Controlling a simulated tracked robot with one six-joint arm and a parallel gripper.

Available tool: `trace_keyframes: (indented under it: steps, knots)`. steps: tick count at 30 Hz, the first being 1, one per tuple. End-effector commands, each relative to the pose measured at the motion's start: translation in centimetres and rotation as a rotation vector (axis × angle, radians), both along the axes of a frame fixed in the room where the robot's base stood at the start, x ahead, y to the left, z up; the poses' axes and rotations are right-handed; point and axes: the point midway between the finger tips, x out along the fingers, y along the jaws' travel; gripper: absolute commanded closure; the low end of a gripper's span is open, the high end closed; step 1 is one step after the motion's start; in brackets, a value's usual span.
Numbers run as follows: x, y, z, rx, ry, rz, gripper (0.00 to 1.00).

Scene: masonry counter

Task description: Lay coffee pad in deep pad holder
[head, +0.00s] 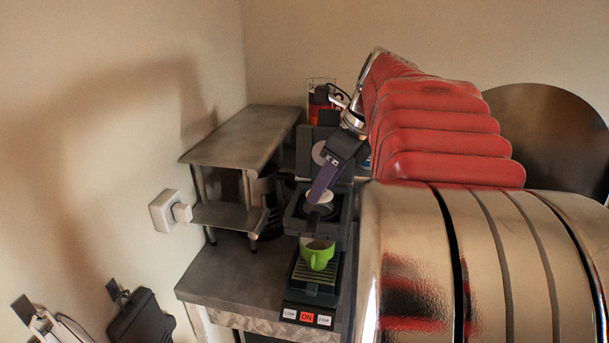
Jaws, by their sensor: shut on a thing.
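A dark coffee machine (346,228) stands on the counter with its upper part raised. The dark round deep pad holder (317,213) sits in the machine above a green cup (317,257). My gripper (319,196) reaches down from the upper right, with its fingers shut on a pale round coffee pad (326,198). The pad is over the holder's far part. I cannot tell whether it touches the holder. The fingers hide part of the pad and of the holder.
A grey metal shelf (240,136) stands left of the machine, with a dark canister (266,205) beneath it. The machine's front has a button panel (307,316). A wall socket with a plug (168,211) is at the left. The counter's front left part (232,272) is clear.

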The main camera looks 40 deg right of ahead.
Motion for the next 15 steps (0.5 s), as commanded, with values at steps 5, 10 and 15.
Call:
trace_keyframes:
  steps: [5,10,15]
  knots:
    - [-0.02,-0.02,-0.73,0.0,0.0,-0.001,0.78]
    - [-0.03,-0.04,-0.94,0.0,0.0,-0.002,0.78]
    - [-0.05,-0.06,-0.94,0.0,0.0,-0.002,0.78]
